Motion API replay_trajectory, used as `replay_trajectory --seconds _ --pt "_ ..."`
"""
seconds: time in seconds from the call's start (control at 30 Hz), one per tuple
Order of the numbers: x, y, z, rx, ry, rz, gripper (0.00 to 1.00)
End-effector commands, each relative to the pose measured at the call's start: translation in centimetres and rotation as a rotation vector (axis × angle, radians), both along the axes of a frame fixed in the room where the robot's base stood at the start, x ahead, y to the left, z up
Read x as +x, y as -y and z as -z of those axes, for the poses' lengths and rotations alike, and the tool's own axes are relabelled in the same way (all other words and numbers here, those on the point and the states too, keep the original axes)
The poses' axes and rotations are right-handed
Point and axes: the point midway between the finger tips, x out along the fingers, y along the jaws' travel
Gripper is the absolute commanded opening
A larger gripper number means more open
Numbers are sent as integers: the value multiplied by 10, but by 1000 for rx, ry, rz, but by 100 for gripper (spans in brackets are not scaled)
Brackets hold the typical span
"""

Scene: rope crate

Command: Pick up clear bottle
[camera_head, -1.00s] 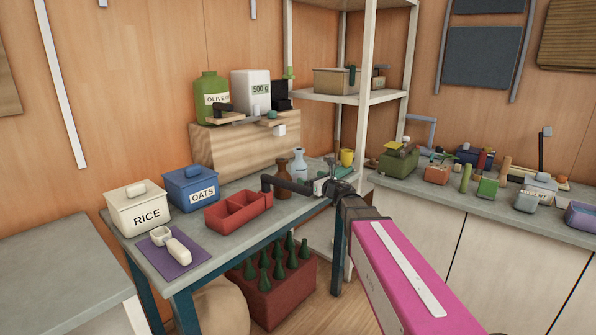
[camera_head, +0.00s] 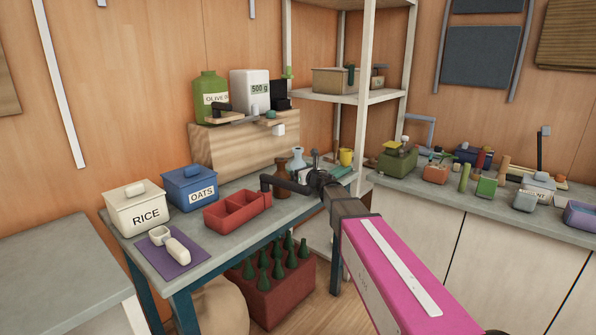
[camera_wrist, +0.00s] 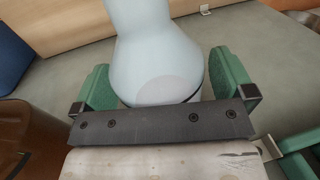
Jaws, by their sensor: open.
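The clear bottle (camera_head: 297,156), pale bluish with a narrow neck, stands on the grey bench near its back right corner. In the wrist view the clear bottle (camera_wrist: 155,45) fills the upper middle, its rounded body between the two green finger pads.
A brown bottle (camera_head: 281,178) stands close on the left. A red divided tray (camera_head: 238,211) lies further left on the bench, and a yellow cup (camera_head: 346,157) is to the right. A wooden block (camera_head: 225,158) and a shelf post (camera_head: 362,130) are nearby.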

Motion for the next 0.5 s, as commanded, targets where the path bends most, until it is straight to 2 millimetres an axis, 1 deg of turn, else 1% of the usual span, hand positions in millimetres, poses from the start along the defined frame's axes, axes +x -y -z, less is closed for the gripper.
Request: replay_trajectory --seconds 0.03,0.07,0.1,0.17,0.2,0.23,0.5 --pt "0 0 0 0 0 0 100" --pt "0 0 0 0 0 0 90" --pt "0 0 0 0 0 0 77" --pt "0 0 0 0 0 0 58" --pt "0 0 0 0 0 0 45" --pt "0 0 0 0 0 0 43" --pt "0 0 -1 1 1 0 43"
